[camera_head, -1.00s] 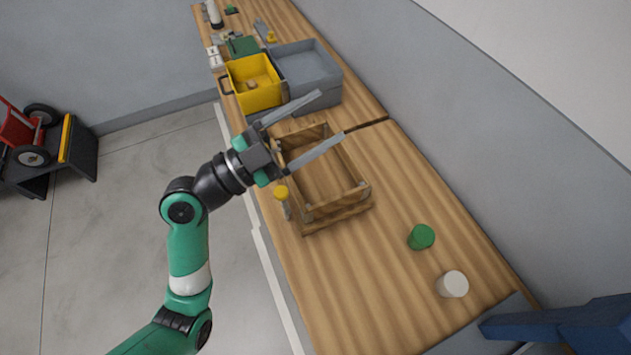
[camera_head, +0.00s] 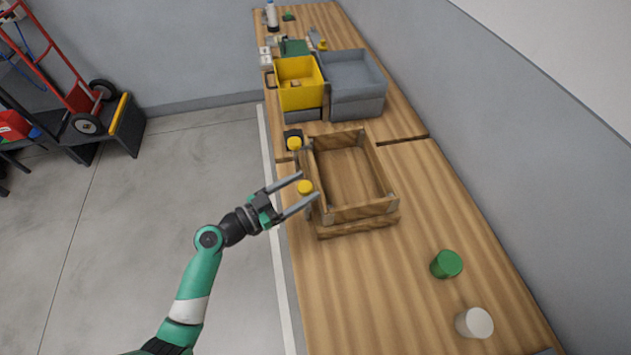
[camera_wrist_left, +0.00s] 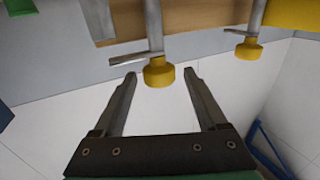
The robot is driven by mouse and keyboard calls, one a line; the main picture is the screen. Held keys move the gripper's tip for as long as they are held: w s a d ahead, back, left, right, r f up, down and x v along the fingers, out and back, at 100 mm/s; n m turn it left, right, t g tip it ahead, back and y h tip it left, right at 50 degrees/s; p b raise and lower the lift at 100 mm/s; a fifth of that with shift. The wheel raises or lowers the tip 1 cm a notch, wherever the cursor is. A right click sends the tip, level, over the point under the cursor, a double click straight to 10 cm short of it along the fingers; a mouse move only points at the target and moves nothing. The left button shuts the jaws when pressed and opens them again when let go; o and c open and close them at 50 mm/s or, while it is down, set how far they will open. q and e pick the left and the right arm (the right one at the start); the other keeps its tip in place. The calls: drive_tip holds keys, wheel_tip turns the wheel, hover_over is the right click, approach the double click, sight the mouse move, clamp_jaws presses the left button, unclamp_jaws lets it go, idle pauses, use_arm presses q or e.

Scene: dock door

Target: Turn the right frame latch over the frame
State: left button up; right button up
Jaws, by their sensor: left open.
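A wooden frame (camera_head: 352,213) lies on the bench, an open rectangle with a board along its near side. Two metal parts with yellow knobs, which look like its latches, stand at its left side: a nearer one (camera_head: 304,187) and a farther one (camera_head: 294,143). In the left wrist view the nearer knob (camera_wrist_left: 158,74) has a thin metal bar above it; the farther knob (camera_wrist_left: 248,50) is to its right. My left gripper (camera_head: 309,184) is open, its fingertips on either side of the nearer knob. Contact cannot be told. My right gripper is not in view.
A yellow bin (camera_head: 300,97) and a grey bin (camera_head: 357,107) stand beyond the frame. A green cylinder (camera_head: 447,264) and a white cylinder (camera_head: 474,323) stand on the near bench (camera_head: 380,300). A wall runs along the right.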

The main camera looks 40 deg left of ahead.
use_arm(q)
drive_tip(key=w, duration=0.4)
drive_tip(key=shift+w+d, duration=0.15)
drive_tip(key=shift+d, duration=0.25)
clamp_jaws()
